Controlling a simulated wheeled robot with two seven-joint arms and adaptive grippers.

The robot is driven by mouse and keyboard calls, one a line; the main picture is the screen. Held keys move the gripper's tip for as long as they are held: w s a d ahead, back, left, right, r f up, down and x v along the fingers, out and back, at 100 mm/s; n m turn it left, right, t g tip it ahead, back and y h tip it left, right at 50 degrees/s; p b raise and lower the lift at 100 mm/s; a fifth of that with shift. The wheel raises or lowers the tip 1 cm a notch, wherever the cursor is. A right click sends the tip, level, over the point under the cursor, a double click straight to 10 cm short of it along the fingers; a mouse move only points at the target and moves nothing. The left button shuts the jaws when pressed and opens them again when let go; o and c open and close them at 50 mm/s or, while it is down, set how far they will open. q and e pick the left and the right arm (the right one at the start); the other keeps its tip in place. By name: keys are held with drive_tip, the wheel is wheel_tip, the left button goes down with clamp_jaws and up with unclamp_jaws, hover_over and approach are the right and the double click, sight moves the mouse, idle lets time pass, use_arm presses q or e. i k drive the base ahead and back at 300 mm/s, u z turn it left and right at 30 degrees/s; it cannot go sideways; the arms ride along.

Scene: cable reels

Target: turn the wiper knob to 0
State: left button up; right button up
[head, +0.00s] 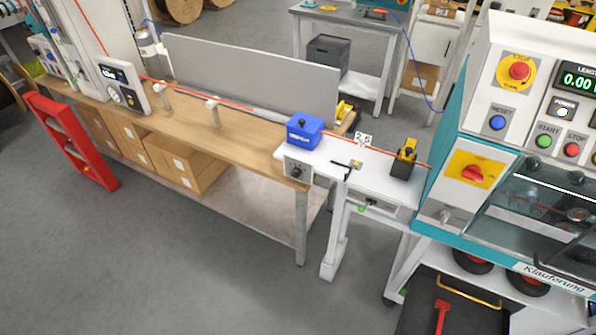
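A dark round knob (297,172) sits on a small grey panel at the left front of the white stand, just below a blue box (304,131). The knob's pointer and scale are too small to read, and so is the white lettering on the box. I cannot tell for sure that this is the wiper knob. Neither of my grippers shows in the head view.
A red cable (250,107) runs above the wooden bench (190,125) and past the blue box to the teal and white machine (465,180) at right. A red step stand (72,142) leans at left. The grey floor (150,260) in front is clear.

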sight(296, 171)
drive_tip(key=k, duration=1.3)
drive_tip(key=u, duration=0.7)
drive_tip(key=i, duration=0.7)
drive_tip(key=u, duration=0.85)
drive_tip(key=i, duration=0.7)
drive_tip(key=z, duration=0.65)
drive_tip(key=i, duration=0.9)
drive_tip(key=z, duration=0.75)
